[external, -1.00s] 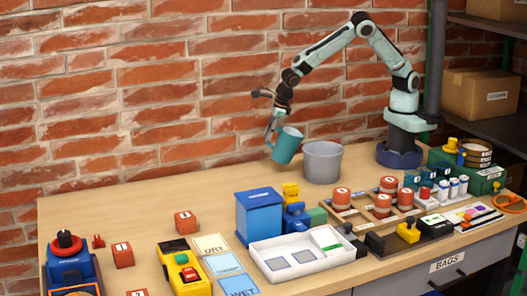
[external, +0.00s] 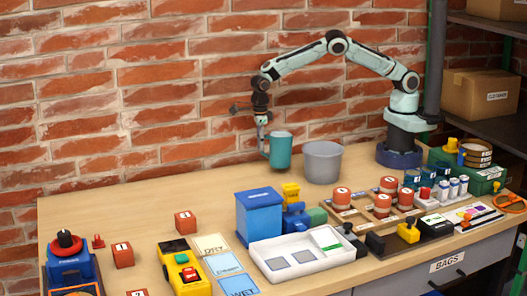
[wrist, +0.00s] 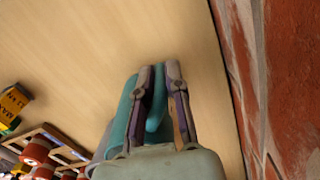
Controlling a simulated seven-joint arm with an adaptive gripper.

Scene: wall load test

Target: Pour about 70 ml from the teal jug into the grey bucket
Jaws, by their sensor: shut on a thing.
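The teal jug (external: 281,150) is upright, held just left of the grey bucket (external: 323,163). The jug looks to be a little above the table. My gripper (external: 264,150) is at the jug's left side and shut on its handle. In the wrist view my gripper's fingers (wrist: 162,90) close around the teal jug's handle, and part of the jug (wrist: 120,122) shows beside them. The bucket stands upright on the table near the wall. The inside of the jug and any liquid in it cannot be seen.
A brick wall (external: 130,90) runs close behind the table. A blue box (external: 259,216), a white tray (external: 300,262) and a wooden rack with red-brown weights (external: 382,206) stand in front. The table's back left is clear.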

